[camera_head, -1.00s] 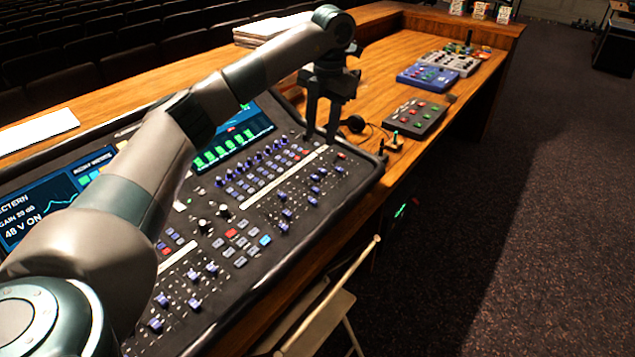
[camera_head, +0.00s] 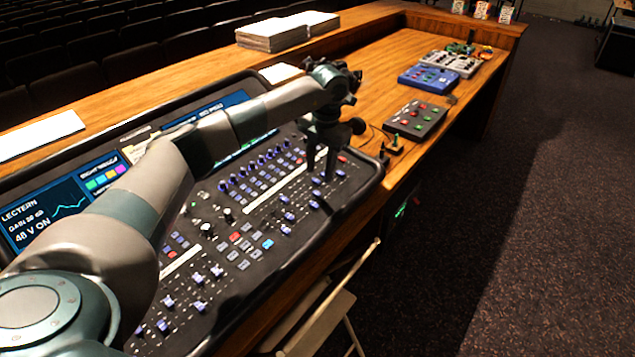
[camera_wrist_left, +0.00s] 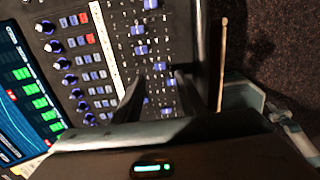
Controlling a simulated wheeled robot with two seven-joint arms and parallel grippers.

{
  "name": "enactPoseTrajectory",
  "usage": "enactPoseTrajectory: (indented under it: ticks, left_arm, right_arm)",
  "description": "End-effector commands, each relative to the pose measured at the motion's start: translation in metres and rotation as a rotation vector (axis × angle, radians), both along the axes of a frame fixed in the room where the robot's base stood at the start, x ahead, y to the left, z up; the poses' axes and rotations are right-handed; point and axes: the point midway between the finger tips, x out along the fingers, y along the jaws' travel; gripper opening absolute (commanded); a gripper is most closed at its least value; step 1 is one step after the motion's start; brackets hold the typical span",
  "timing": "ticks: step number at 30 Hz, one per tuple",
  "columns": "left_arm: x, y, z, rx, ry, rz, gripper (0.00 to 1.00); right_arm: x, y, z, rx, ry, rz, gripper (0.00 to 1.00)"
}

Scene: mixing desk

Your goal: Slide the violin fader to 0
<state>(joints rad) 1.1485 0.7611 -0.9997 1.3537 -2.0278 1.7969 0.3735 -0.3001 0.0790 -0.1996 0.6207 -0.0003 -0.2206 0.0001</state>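The mixing console (camera_head: 215,292) lies on the wooden desk, with a bank of blue fader caps along its near right side. The channel labels are too small to read, so I cannot tell which cap is the violin fader. My left gripper (camera_head: 320,176) points down over the right end of this bank. In the left wrist view its two fingers (camera_wrist_left: 157,95) are apart, with a blue fader cap (camera_wrist_left: 159,67) just beyond the gap between them. I cannot tell whether a finger touches a cap. My right gripper is not in view.
Rows of blue knobs (camera_wrist_left: 64,64) and the lit screen (camera_wrist_left: 25,100) lie beside the faders. A dark button box (camera_head: 416,119) and a small joystick (camera_head: 393,145) stand right of the console. A folding chair (camera_head: 325,318) stands at the desk's front edge.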

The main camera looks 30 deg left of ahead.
Motion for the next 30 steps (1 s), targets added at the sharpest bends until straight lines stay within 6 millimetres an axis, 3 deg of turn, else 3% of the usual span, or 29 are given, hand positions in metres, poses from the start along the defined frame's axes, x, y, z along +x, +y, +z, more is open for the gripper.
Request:
enactPoseTrajectory:
  ticks: [6,12,26,30]
  left_arm:
    - [-0.001,0.004,-0.037,0.000,0.003,0.000,0.38]
    - [0.000,0.006,-0.061,-0.001,0.000,0.000,0.38]
    - [0.001,0.007,-0.072,0.001,-0.001,0.000,0.38]
    - [0.001,0.007,-0.072,0.001,-0.001,0.000,0.09]
  right_arm:
    - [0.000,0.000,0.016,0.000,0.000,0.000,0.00]
    - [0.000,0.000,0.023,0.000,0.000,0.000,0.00]
    - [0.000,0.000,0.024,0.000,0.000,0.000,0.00]
    - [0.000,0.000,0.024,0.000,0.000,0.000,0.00]
